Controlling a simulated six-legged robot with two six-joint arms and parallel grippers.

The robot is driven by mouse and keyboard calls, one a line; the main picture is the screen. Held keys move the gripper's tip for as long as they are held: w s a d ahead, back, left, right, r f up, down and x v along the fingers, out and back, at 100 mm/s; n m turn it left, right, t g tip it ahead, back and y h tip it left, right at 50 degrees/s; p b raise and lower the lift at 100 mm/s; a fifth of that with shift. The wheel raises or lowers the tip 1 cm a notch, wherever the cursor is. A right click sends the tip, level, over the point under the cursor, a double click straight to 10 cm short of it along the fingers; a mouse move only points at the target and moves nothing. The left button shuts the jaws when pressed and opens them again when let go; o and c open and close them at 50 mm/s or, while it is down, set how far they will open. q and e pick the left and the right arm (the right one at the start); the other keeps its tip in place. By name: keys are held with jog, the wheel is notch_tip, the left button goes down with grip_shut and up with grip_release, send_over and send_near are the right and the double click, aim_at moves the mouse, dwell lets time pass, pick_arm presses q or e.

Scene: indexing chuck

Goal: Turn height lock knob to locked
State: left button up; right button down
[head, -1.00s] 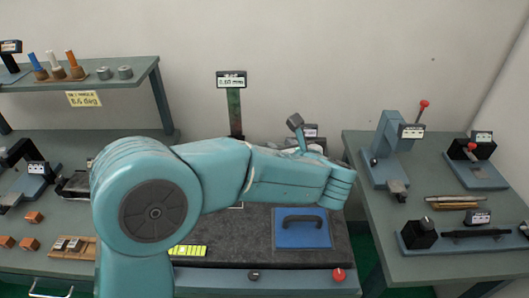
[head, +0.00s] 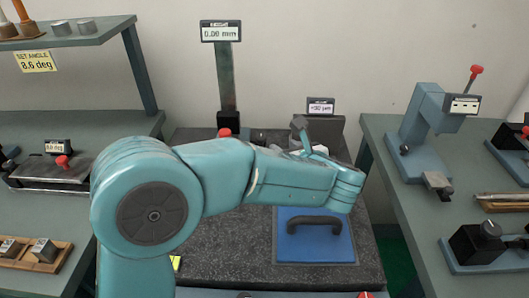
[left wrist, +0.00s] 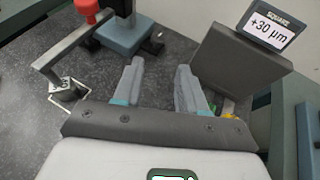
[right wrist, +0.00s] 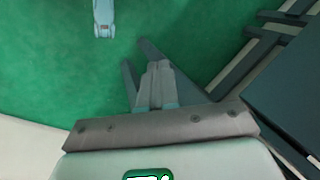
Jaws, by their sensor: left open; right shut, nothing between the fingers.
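The height gauge has a dark upright column (head: 226,80) with a display reading 0.00 mm. A red knob (head: 225,132) shows low on it, just above my left arm. The left wrist view shows a red knob (left wrist: 88,8) over a blue base (left wrist: 125,38), with a grey bar reaching left. I cannot tell which way the knob is set. My left gripper (left wrist: 160,66) is open and empty above the granite plate, to the right of the knob. In the head view my left arm hides the gauge's base. My right gripper (right wrist: 158,68) is shut and empty over green floor.
A square gauge (left wrist: 238,65) reading +30 µm stands close right of my left fingers. A blue plate with a black handle (head: 315,226) lies on the granite (head: 235,262). Side tables with other devices stand left (head: 60,205) and right (head: 410,220).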

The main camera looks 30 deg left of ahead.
pick_arm(q)
jog(key=f, duration=0.2)
jog(key=p, duration=0.1)
send_near(262, 138)
jog(key=x, duration=0.8)
jog(key=shift+a, duration=0.1)
jog(key=shift+w+a+f, duration=0.15)
jog(key=shift+w+a, duration=0.05)
jog(key=c, duration=0.7)
pick_arm(e)
jog(key=shift+f, duration=0.1)
